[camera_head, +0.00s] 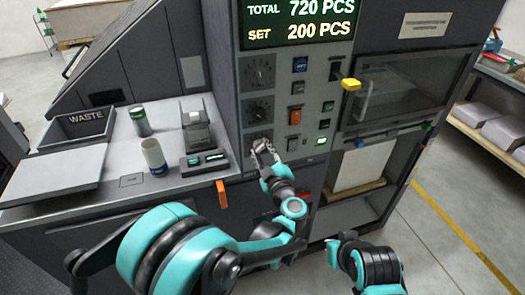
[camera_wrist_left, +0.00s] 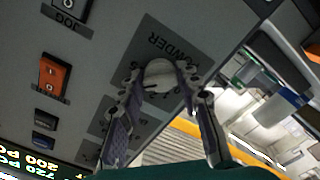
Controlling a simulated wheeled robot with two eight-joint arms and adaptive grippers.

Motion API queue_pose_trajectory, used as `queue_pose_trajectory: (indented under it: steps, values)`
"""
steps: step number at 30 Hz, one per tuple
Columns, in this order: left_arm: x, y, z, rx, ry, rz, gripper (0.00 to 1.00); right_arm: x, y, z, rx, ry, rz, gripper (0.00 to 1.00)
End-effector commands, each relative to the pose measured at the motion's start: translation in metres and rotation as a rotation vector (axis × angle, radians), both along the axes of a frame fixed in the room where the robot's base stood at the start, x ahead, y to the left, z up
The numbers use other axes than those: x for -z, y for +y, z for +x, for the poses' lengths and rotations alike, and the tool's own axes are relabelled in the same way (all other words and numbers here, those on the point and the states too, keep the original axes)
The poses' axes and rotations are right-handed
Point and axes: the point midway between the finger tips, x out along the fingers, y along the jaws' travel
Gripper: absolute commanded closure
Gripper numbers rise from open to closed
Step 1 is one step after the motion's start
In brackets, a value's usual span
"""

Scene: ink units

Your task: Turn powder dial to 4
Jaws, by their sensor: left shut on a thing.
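The powder dial (camera_wrist_left: 160,76) is a pale round knob on a dark plate marked POWDER, seen upside down in the left wrist view. My left gripper (camera_wrist_left: 158,84) is shut on it, one finger on each side. In the head view my left gripper (camera_head: 263,148) is at the lowest of the three dials on the grey control panel (camera_head: 281,98), and its fingers largely cover the powder dial. The dial's pointer and most of its scale numbers are hidden or too small to read. My right arm shows at the lower right, but its gripper is not visible.
Two other dials (camera_head: 258,71) sit above the powder dial. An orange switch (camera_head: 295,116) and several buttons are close to its right. A yellow-ended lever (camera_head: 351,84) sticks out farther right.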

Motion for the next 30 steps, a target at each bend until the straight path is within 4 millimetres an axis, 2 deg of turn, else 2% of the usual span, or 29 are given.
queue_pose_trajectory:
  steps: [7,8,9,10,20,23,30]
  values:
    - [0.000,0.000,0.000,-0.001,0.000,-0.001,0.95,0.000,0.000,0.000,0.000,0.000,0.000,1.00]
    - [0.000,0.000,0.000,-0.001,0.000,-0.001,0.61,0.000,0.000,0.000,0.000,0.000,0.000,1.00]
    - [0.000,0.000,0.000,0.000,0.000,-0.001,0.51,0.000,0.000,0.000,0.000,0.000,0.000,1.00]
    - [0.000,0.000,0.000,0.000,-0.001,-0.002,0.45,0.000,0.000,0.000,0.000,0.000,0.000,1.00]
    - [0.000,-0.001,-0.002,0.001,-0.001,-0.002,0.45,0.000,0.000,0.000,0.000,0.000,0.000,1.00]
    - [0.000,-0.005,-0.012,0.003,-0.001,-0.002,0.45,0.000,0.000,0.000,0.000,0.000,0.000,1.00]
    - [0.000,-0.018,-0.052,0.003,-0.001,-0.002,0.45,0.000,0.000,0.000,0.000,0.000,0.000,1.00]
